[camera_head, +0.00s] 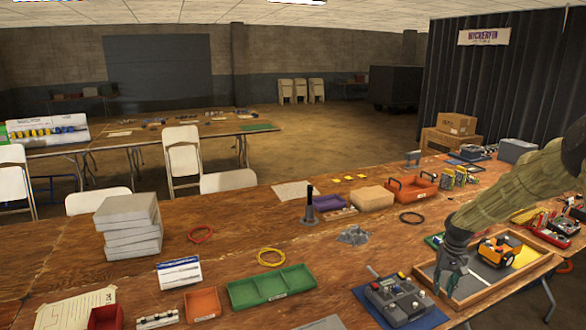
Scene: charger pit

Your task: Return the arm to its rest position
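My arm (510,200), in a khaki fabric sleeve, reaches in from the right edge and slopes down to the left. My gripper (446,286) points down at its end, over the left part of a wooden-framed tray (490,295). Its dark fingers look apart, and I see nothing held between them. I cannot tell whether the fingertips touch the tray floor. An orange toy-like vehicle (499,248) sits in the tray just right of the gripper. The arm hides part of the table behind it.
A grey device (400,300) on a blue mat stands left of the tray. Red-and-black tools (560,225) lie to the right. A black cable ring (412,218), an orange toolbox (411,190) and a cardboard-coloured block (372,198) stand behind. Bare tabletop shows around (330,265).

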